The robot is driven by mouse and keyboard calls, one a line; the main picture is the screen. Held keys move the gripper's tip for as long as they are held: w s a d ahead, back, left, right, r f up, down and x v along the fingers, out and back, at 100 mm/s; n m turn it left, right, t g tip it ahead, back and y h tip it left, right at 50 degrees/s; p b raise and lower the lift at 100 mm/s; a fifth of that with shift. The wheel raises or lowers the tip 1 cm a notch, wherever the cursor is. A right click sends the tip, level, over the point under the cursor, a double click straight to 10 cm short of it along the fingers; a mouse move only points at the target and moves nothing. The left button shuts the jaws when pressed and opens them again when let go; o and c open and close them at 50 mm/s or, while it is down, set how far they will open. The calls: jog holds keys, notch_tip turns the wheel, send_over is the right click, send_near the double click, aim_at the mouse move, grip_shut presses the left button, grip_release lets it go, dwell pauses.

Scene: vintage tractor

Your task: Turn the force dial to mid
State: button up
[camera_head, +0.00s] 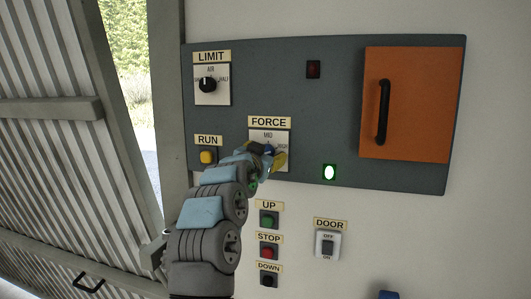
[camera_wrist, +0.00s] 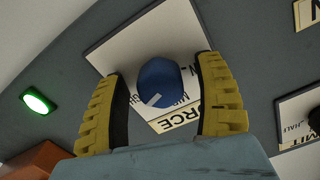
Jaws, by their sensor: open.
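The FORCE dial panel (camera_head: 270,136) is a white plate with MID and HIGH print, on the grey control board. My gripper (camera_head: 267,158) is in front of it and hides most of the dial. In the wrist view, the blue dial knob (camera_wrist: 158,78) sits between the two yellow fingers of my gripper (camera_wrist: 160,68). The fingers are open, one on each side, with a visible gap to the knob. A white mark on the knob's lower edge points down-left, seemingly between the HIGH and MID print. Whether the fingertips touch the plate I cannot tell.
The LIMIT dial (camera_head: 208,85) is at upper left and the yellow RUN button (camera_head: 207,157) is left of my gripper. A lit green lamp (camera_head: 329,172) is to the right. An orange door (camera_head: 425,105) with a black handle (camera_head: 383,112) is further right. Buttons are below.

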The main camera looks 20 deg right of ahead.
jog(key=c, duration=1.2)
jog(key=shift+f+n, duration=0.1)
jog(key=shift+n, duration=0.2)
jog(key=shift+d+n, duration=0.1)
jog(key=shift+n, duration=0.8)
jog(key=n+p, duration=0.1)
jog(key=n, duration=0.3)
jog(key=n+p, duration=0.1)
jog(key=n, duration=0.3)
jog(key=shift+n+p, duration=0.4)
jog(key=shift+n, duration=1.2)
